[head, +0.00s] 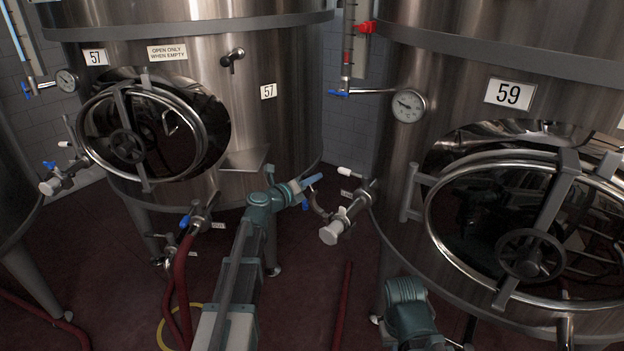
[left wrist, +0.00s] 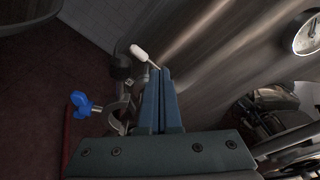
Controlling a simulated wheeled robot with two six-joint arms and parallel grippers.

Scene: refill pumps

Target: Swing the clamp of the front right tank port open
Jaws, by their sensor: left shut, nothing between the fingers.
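The tank numbered 59 (head: 440,140) stands at the right. Its port (head: 345,218) sticks out low on its left side, with a pale round end (head: 329,234). A curved grey clamp piece (head: 318,206) stands out to the left of the port, with a blue wing nut (head: 305,203). The clamp piece also shows in the left wrist view (left wrist: 116,112), with the blue wing nut (left wrist: 82,103) at its left. My left gripper (head: 314,180) is shut and empty, its fingertips just above and beside the clamp piece. I cannot tell whether they touch it. My right gripper is out of view.
A white-handled valve lever (head: 350,172) sits just above the port. The tank numbered 57 (head: 270,60) stands at the left with its own port (head: 198,215) and a red hose (head: 181,275). A round manway door (head: 530,235) juts from tank 59.

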